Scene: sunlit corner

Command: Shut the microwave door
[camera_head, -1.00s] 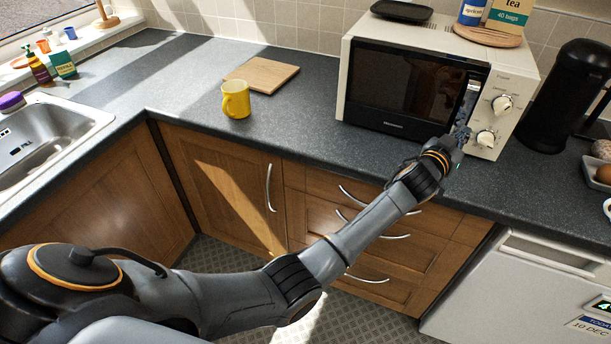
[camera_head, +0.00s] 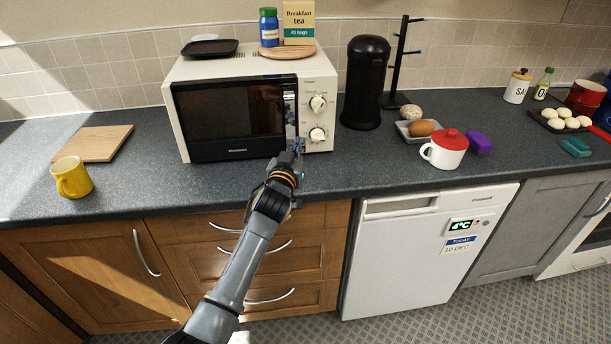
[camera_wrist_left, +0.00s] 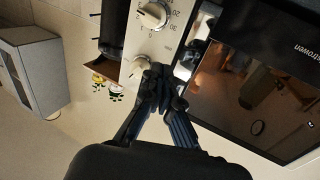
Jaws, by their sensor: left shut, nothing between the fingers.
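The cream microwave (camera_head: 322,84) stands on the worktop with its front toward me. Its dark-glass door (camera_head: 232,112) lies flush or nearly flush with the front; I cannot tell whether a small gap is left. The door also shows in the left wrist view (camera_wrist_left: 262,88), at the right, with reflections in it. My left gripper (camera_head: 298,146) is shut and empty, at the lower right corner of the door beside the lower dial (camera_head: 317,135). In the left wrist view its fingertips (camera_wrist_left: 163,82) are between the dial and the door edge; contact is unclear. My right gripper is not in view.
A black tray (camera_head: 210,47), a blue jar (camera_head: 269,28) and a tea box (camera_head: 299,23) stand on top of the microwave. A black canister (camera_head: 365,82) is close on its right. A yellow mug (camera_head: 72,178) and a wooden board (camera_head: 95,143) are left, with free worktop between.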

